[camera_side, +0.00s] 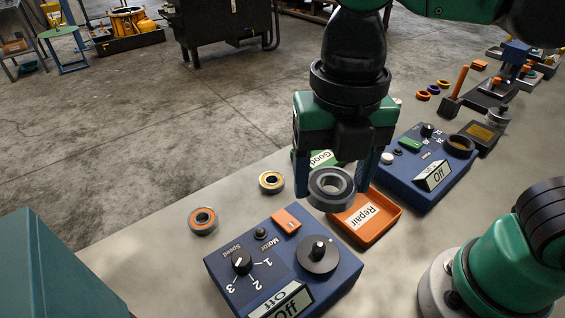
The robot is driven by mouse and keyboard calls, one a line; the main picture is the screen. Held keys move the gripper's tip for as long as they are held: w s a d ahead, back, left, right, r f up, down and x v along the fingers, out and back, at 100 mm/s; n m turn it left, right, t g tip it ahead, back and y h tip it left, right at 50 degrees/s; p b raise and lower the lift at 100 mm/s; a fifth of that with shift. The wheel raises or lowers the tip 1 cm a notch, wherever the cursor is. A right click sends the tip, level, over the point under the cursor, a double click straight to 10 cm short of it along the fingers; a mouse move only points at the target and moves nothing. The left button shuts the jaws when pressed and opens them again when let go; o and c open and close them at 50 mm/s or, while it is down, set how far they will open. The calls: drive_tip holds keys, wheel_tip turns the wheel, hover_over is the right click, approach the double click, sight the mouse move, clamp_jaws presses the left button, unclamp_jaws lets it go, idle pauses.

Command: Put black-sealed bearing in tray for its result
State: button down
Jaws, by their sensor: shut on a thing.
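My gripper (333,180) points down with its two blue fingers on either side of the black-sealed bearing (319,196). It is shut on the bearing and holds it above the table. In the picture the bearing overlaps the left edge of the orange tray (394,219) labelled "Repair". I cannot tell how high it is above the table. A green tray labelled "Good" (319,158) shows behind my gripper and is mostly hidden by it.
A blue motor box (219,262) with a speed knob and spindle stands in front. Another blue box (403,181) stands at right. Several small rings and tools lie farther back.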

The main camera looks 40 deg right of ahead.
wheel_tip(320, 180, up, 7)
drive_tip(key=m, duration=1.2)
hover_over(321, 158)
wheel_tip(321, 158, down, 21)
drive_tip(key=shift+r, duration=0.2)
drive_tip(key=shift+f, duration=2.15)
drive_tip(key=shift+f, duration=0.15)
drive_tip(key=shift+c, duration=1.5)
unclamp_jaws()
